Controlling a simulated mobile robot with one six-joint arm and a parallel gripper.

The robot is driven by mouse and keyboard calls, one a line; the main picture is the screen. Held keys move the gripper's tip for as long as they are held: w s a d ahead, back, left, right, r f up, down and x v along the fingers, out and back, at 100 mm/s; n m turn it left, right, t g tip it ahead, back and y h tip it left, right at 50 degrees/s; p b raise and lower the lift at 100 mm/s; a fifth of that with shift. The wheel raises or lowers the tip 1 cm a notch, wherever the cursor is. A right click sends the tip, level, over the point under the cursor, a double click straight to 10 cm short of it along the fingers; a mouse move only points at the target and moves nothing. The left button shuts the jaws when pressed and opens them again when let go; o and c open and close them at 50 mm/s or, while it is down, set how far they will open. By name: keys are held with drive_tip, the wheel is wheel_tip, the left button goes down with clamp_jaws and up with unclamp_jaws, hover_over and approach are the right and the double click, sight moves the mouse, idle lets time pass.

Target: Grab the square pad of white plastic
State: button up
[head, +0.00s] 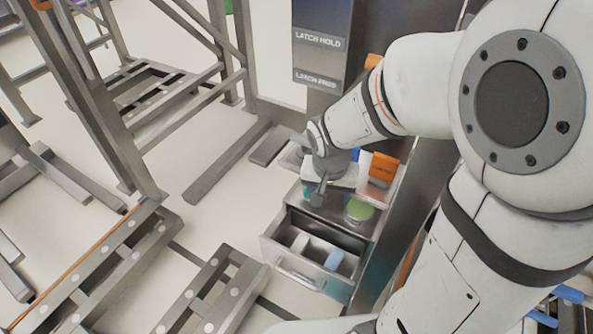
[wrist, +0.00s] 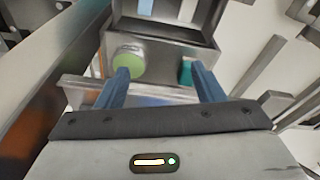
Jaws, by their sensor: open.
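A small white piece (head: 300,243) lies in the open drawer (head: 292,276), on the left side of its interior; it looks like the white plastic pad, though its square shape is hard to make out. It also shows at the top edge of the wrist view (wrist: 188,9), partly cut off. My gripper (head: 319,193) is above the top of the drawer unit, behind the open drawer and apart from the white piece. In the wrist view my gripper (wrist: 166,86) has its two blue fingers spread with nothing held between them.
A blue piece (head: 334,260) shares the drawer. A green disc (head: 359,210) and a teal object (wrist: 185,72) sit on the unit's top. An orange box (head: 383,167) stands behind. Metal frames (head: 215,300) stand at the left, with bare floor between.

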sight(299, 245)
drive_tip(key=w+a+f+m+b, duration=0.1)
drive_tip(key=a+f+b, duration=0.1)
drive_tip(key=f, duration=0.6)
drive_tip(key=w+a+f+m+b, duration=0.1)
drive_tip(key=a+f+b, duration=0.1)
drive_tip(key=f, duration=0.6)
drive_tip(key=w+a+f+m+b, duration=0.1)
drive_tip(key=w+a+f+b, duration=0.1)
drive_tip(key=f, duration=0.6)
drive_tip(key=shift+a+f+g+b, duration=0.1)
drive_tip(key=shift+f+g+b, duration=0.2)
drive_tip(key=shift+b, duration=0.5)
drive_tip(key=f+b, duration=0.1)
drive_tip(key=f, duration=0.1)
drive_tip(key=w+f+b, duration=0.1)
drive_tip(key=f, duration=0.2)
drive_tip(key=f+b, duration=0.1)
drive_tip(key=f, duration=0.2)
drive_tip(key=shift+w, duration=0.15)
drive_tip(key=shift+r, duration=0.1)
drive_tip(key=c, duration=1.1)
drive_tip(key=shift+r, duration=0.15)
